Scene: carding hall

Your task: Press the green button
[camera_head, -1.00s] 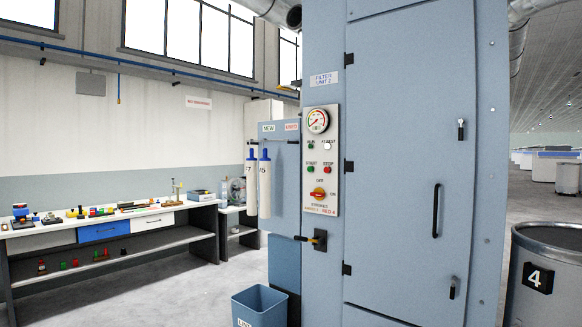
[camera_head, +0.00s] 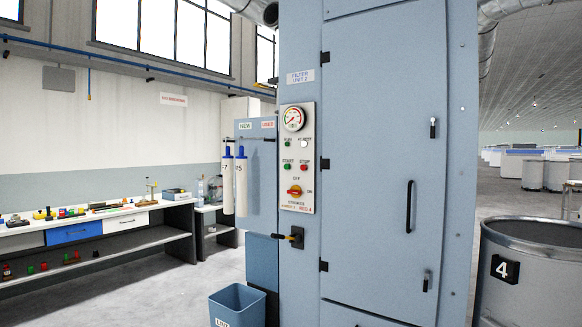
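The green button (camera_head: 287,168) is on the white control panel (camera_head: 297,200) of the blue-grey cabinet labelled filter unit 2, at the middle of the view. A label over it seems to read "START". A red button (camera_head: 304,168) is right beside it. Above are a small green lamp (camera_head: 287,143), a white button or lamp (camera_head: 304,143) and a round gauge (camera_head: 293,118). My gripper is not in view.
A blue bin (camera_head: 237,306) stands on the floor at the cabinet's left. A large grey drum (camera_head: 535,270) marked 4 is at the right. A workbench (camera_head: 100,215) with small items is at the left. Open floor lies between bench and bin.

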